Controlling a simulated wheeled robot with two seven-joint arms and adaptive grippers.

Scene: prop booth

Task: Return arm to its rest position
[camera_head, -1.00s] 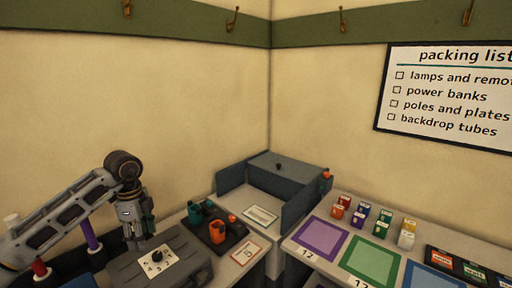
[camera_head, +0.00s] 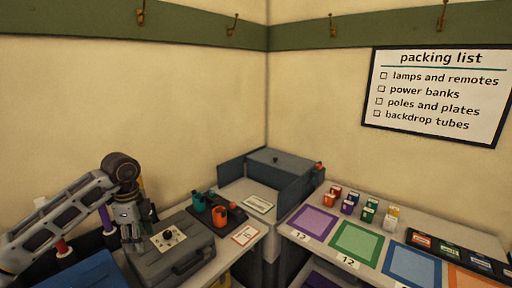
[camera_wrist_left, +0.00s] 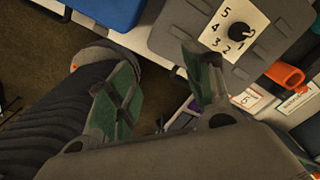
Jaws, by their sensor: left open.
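My left arm comes in from the left in the head view. Its gripper (camera_head: 132,243) hangs pointing down beside the left part of a grey case with a numbered dial plate (camera_head: 169,238). In the left wrist view the two green-padded fingers (camera_wrist_left: 162,92) are spread apart with nothing between them. The case (camera_wrist_left: 175,38) and its dial show beyond the fingertips there. I cannot tell whether the gripper touches the case. My right gripper is in neither view.
A dark tray with orange and teal holders (camera_head: 220,217) stands right of the case. A blue lid or box (camera_head: 85,272) is at the lower left. Purple, green and blue mats (camera_head: 356,242) lie on the right table, with small coloured boxes (camera_head: 367,213) behind. Open air lies above the tables.

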